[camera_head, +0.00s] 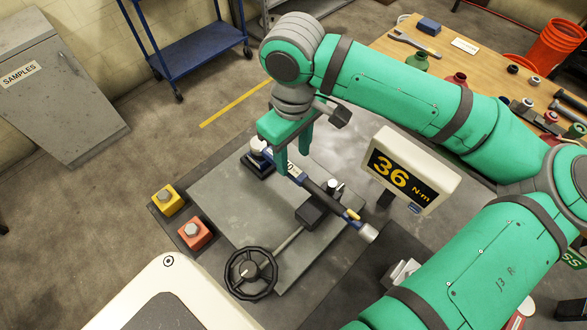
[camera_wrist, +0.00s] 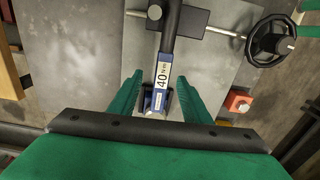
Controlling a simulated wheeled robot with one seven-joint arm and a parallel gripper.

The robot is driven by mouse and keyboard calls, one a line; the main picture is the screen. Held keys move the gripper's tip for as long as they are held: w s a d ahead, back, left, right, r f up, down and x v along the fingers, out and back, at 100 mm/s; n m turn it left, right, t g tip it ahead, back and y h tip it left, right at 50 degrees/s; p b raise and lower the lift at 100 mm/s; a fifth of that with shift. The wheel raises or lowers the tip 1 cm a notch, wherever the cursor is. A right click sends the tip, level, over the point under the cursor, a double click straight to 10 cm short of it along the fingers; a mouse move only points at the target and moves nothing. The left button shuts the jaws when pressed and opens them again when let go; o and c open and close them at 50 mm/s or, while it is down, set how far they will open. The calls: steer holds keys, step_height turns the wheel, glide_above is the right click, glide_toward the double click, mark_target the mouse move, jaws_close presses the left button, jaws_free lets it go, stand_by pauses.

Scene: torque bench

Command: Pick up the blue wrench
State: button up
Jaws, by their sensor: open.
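The blue wrench (camera_head: 320,196) is a long torque wrench with a blue section, a white label and a dark shaft. It lies across the grey test bench (camera_head: 232,205), its head end over a dark block and its shaft crossing a black clamp block (camera_head: 313,211). My gripper (camera_head: 295,160) is above the wrench's blue section, open. In the wrist view my gripper (camera_wrist: 159,90) has one finger on each side of the wrench, with gaps between. I cannot tell how far the fingertips reach down.
A display (camera_head: 409,171) reading "36 N·m" stands right of the wrench. A black handwheel (camera_head: 251,273) is at the bench's front. Yellow (camera_head: 168,200) and red (camera_head: 194,232) button boxes sit at the left. A wooden table (camera_head: 470,70) with tools and containers is at the back right.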

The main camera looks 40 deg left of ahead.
mark_target(292, 169)
steer(key=shift+s+f, duration=0.15)
steer(key=shift+f, duration=1.2)
steer(key=shift+s+f, duration=0.1)
steer(key=shift+f, duration=1.2)
jaws_close()
